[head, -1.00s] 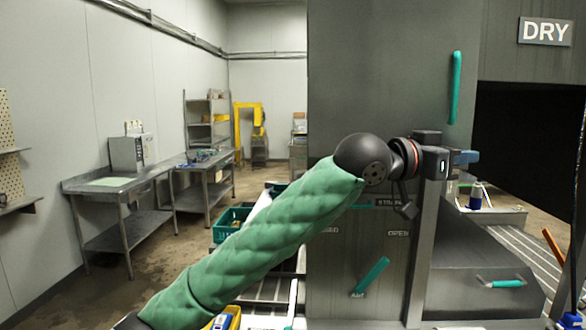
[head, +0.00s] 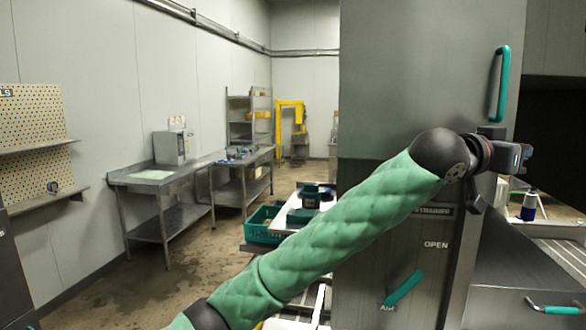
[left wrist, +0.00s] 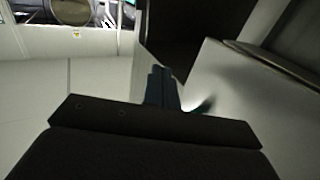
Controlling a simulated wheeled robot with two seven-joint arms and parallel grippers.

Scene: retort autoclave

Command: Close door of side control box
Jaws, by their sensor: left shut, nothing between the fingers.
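A tall grey panel (head: 425,80) with a vertical teal handle (head: 502,84) fills the upper right of the head view. It looks like the control box door, but its hinge and how far it stands open cannot be made out. Below it, a grey face (head: 400,255) carries labels, one reading OPEN, and a slanted teal lever (head: 403,288). My left gripper (head: 526,153) is past the panel's right edge, below the handle and apart from it. Its blue fingers, also in the left wrist view (left wrist: 162,88), are shut and empty, near a pale surface. My right gripper is not in view.
A dark opening (head: 555,130) lies behind my left gripper. A lower grey cover with a teal handle (head: 557,309) is at bottom right. A teal crate (head: 263,226) stands left of the panel. Steel tables (head: 150,180) line the left wall, with open floor before them.

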